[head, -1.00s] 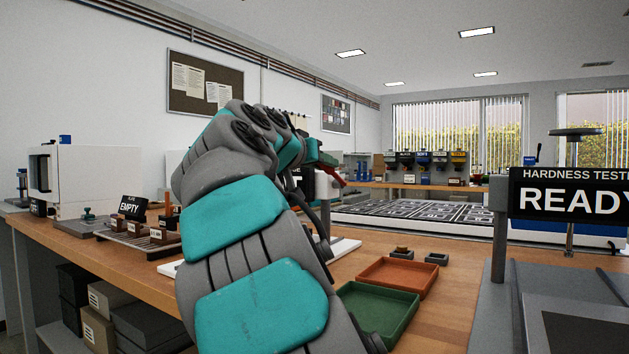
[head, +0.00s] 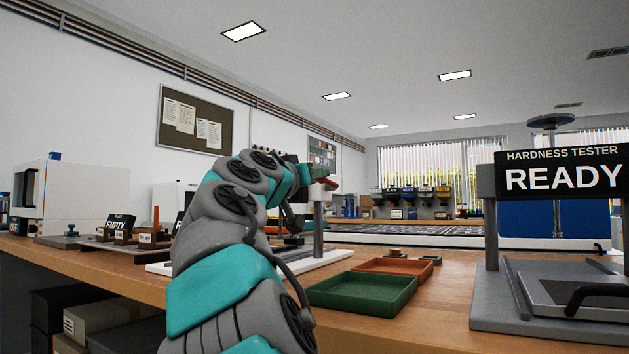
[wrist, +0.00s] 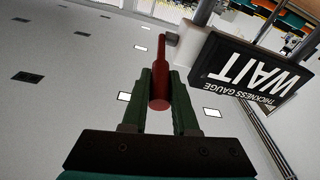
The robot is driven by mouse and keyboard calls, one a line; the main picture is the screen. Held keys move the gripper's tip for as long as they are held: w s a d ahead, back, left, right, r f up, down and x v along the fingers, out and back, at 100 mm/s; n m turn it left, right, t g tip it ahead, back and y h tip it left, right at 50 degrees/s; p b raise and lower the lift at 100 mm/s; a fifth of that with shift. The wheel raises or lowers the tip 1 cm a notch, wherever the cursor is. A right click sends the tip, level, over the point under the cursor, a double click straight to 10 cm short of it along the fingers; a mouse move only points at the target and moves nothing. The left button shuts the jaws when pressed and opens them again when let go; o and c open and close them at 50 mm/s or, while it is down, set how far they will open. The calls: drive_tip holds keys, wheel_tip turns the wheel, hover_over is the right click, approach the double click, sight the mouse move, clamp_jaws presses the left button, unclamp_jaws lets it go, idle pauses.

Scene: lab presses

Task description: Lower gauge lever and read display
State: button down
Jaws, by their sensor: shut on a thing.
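The red lever (wrist: 160,92) of the thickness gauge lies between the two green fingers of my gripper (wrist: 161,76) in the wrist view. The gripper is shut on it. The gauge's black display (wrist: 252,72) reads "THICKNESS GAUGE WAIT", upside down in that view. In the head view the red lever (head: 326,182) shows beside the grey gauge post (head: 318,228), at the end of my raised arm. My arm hides most of the gauge and its display there.
A green tray (head: 360,307) and an orange tray (head: 432,266) lie on the wooden bench right of the gauge. A hardness tester (head: 565,180) reading "READY" stands at the right. A block with an "EMPTY" sign (head: 116,224) is at the left.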

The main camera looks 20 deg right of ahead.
drive_tip(key=c, duration=0.7)
unclamp_jaws()
drive_tip(key=shift+v, duration=0.9)
drive_tip(key=v, duration=0.6)
